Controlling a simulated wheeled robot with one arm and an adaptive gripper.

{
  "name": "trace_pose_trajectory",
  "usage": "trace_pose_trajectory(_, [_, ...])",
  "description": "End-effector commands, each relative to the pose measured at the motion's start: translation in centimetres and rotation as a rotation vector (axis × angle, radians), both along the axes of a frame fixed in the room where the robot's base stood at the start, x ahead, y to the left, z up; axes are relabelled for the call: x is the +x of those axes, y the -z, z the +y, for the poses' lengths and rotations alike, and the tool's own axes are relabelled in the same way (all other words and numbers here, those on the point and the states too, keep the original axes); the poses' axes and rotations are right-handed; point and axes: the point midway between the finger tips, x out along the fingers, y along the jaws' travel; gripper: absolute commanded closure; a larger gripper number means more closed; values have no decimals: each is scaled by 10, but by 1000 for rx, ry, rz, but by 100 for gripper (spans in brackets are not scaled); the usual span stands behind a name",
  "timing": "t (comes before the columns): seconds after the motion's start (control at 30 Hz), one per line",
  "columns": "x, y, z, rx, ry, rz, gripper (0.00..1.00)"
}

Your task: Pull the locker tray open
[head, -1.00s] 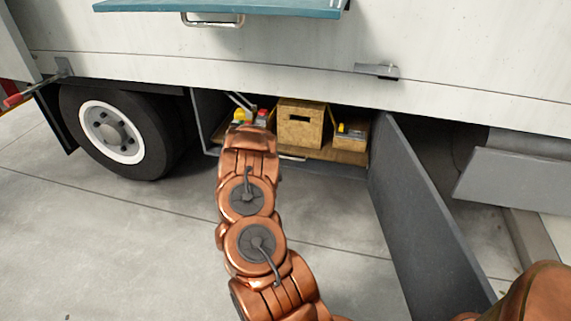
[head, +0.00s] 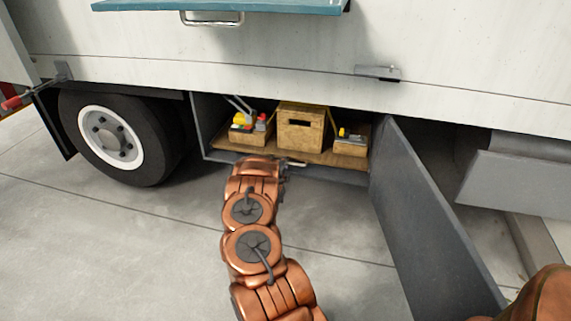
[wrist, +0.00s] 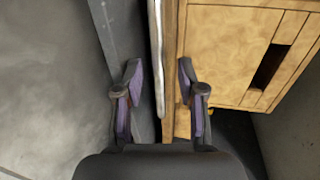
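The locker tray (head: 315,157) is a wooden board inside the open side locker under the truck body. A thin pale handle bar (head: 293,164) runs along its front edge. In the wrist view the handle (wrist: 158,60) runs lengthwise beside the tray's wooden edge (wrist: 171,50). My gripper (wrist: 158,70) is open, with one finger on each side of the handle bar. I cannot tell whether either finger touches it. In the head view my wrist hides most of the gripper, low at the tray's front.
A wooden box (head: 301,128) stands on the tray between two small open bins (head: 249,130) (head: 351,142) of items. The open locker door (head: 430,215) stands out on the right. A wheel (head: 115,138) is on the left. The concrete floor in front is clear.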

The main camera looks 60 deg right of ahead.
Motion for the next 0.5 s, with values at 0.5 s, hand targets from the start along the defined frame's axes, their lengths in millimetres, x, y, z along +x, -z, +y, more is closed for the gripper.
trace_pose_trajectory(0.5, [9, 7, -25, 1, 1, 1, 61])
